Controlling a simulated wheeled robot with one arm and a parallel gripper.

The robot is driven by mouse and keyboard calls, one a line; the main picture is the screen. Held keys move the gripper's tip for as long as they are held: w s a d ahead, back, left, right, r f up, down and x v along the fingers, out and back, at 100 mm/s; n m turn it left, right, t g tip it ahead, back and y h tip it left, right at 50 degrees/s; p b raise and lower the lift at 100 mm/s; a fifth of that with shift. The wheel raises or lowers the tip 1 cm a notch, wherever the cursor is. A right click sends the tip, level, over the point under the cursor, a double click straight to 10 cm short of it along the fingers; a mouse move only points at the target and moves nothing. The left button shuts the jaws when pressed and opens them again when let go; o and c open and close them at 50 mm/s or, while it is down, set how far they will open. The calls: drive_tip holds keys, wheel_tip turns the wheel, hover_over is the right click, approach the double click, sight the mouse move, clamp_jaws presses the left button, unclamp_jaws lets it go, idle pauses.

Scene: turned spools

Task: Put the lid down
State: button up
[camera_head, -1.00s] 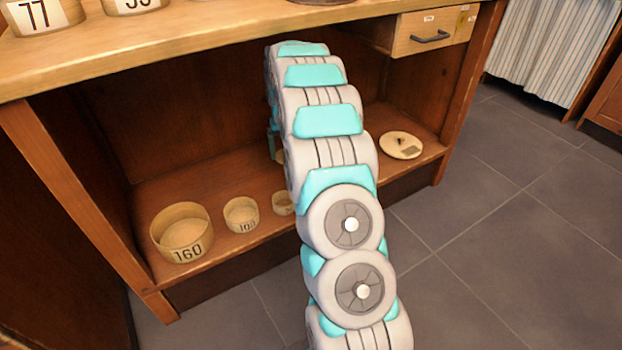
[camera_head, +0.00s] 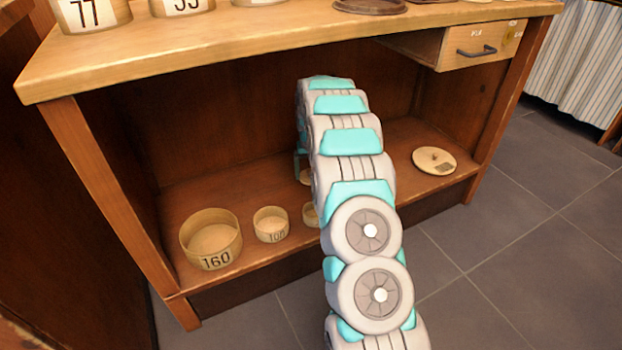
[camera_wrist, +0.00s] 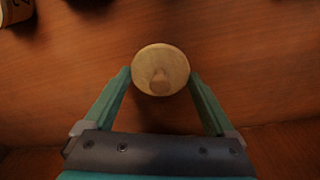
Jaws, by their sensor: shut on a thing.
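A small round pale wooden lid (camera_wrist: 174,58) with a knob is between the fingertips of my gripper (camera_wrist: 160,76) in the wrist view. My gripper is shut on its edges. The brown shelf board (camera_wrist: 240,60) lies beneath it; I cannot tell whether the lid touches the board. My arm hides most of the gripper there.
Another round lid (camera_head: 434,160) lies at right. The bench top (camera_head: 250,50) overhangs the shelf.

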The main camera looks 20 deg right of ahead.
drive_tip(key=shift+f, duration=1.3)
drive_tip(key=shift+f, duration=0.1)
drive_tip(key=o, duration=1)
drive_tip(key=shift+s+a+r+p, duration=0.1)
drive_tip(key=shift+s+r+p, duration=0.15)
drive_tip(key=shift+r, duration=1.7)
drive_tip(key=shift+s+r+p, duration=0.1)
drive_tip(key=shift+s+r, duration=0.1)
drive_tip(key=shift+r, duration=1.7)
